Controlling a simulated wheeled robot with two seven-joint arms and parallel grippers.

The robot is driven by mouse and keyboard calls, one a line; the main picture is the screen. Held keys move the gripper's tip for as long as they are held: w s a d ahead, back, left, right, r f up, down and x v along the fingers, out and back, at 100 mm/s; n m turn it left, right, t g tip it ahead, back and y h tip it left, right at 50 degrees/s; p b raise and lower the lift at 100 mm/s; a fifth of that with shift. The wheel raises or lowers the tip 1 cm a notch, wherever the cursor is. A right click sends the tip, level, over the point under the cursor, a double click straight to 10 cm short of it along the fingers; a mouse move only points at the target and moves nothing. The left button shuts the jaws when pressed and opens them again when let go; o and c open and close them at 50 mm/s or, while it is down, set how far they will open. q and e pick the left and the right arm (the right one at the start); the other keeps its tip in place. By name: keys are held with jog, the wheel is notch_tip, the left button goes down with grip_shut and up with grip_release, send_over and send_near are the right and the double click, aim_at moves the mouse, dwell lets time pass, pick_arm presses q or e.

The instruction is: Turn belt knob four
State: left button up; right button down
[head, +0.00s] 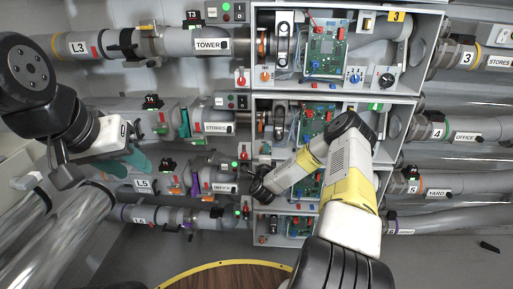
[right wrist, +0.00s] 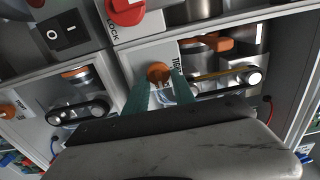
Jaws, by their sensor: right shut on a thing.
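In the right wrist view, an orange knob (right wrist: 158,73) sits on a light panel beside a partly covered label. My right gripper (right wrist: 159,88) has its two teal fingers on either side of this knob and is shut on it. No row number is readable in that view. In the head view my right arm crosses the unit marked 4, and its fingertips are hidden. My left gripper (head: 134,157) hangs at the left in front of the pipes, with teal fingers; its opening is unclear. The pipe label 4 (head: 437,133) shows at the right.
A red LOCK knob (right wrist: 126,10) and a black rocker switch (right wrist: 68,30) lie near my right fingers. A black belt link (right wrist: 226,82) is just right of them. The unit marked 3 (head: 398,17) is above. A round wooden top (head: 225,278) stands below.

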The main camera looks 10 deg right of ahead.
jog(key=shift+s+f, duration=0.1)
jog(key=shift+f, duration=0.05)
jog(key=c, duration=1.3)
grip_release()
jog(key=v, duration=0.7)
jog(key=shift+s+a, duration=0.15)
jog(key=shift+s, duration=0.25)
